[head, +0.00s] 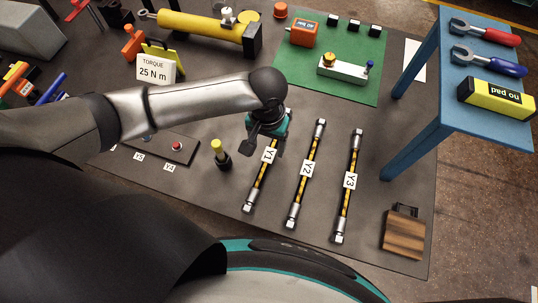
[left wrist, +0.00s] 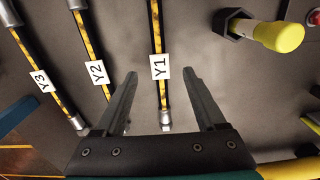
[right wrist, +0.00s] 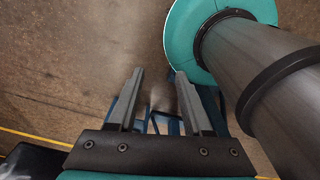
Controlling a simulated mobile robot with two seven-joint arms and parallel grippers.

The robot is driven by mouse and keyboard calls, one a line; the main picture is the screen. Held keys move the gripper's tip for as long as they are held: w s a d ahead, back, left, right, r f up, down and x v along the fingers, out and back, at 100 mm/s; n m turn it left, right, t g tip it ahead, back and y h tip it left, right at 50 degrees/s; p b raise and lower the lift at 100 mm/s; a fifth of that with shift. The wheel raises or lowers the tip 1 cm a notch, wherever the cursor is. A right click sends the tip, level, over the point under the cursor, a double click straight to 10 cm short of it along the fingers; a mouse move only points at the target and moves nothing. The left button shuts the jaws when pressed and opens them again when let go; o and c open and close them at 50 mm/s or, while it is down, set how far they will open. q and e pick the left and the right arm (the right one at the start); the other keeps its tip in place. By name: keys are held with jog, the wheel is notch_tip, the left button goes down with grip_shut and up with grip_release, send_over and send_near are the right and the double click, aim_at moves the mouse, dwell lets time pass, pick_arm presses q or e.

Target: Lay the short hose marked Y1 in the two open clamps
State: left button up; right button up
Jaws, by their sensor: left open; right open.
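The short hose Y1 (head: 262,176), black and yellow with silver ends and a white tag, lies on the dark mat, leftmost of three in the head view. My right gripper (right wrist: 160,75) is open and empty over brown floor, away from the hoses. I cannot make out the two open clamps for certain.
Hoses Y2 (head: 306,175) and Y3 (head: 349,185) lie to the right of Y1. A yellow-topped black fitting (head: 220,154) stands close on its left. A blue table (head: 432,100) with tools is at right; a wooden block (head: 404,235) lies at the lower right.

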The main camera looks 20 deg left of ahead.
aim_at(268, 156)
pick_arm(q)
jog(key=shift+w+f+b, duration=0.15)
jog(key=shift+f+b, duration=0.1)
jog(key=shift+f, duration=1.2)
jog(key=shift+w+f+b, duration=0.15)
jog(key=shift+f+b, duration=0.05)
jog(key=shift+f, duration=1.25)
grip_shut()
jog(key=shift+r, duration=0.1)
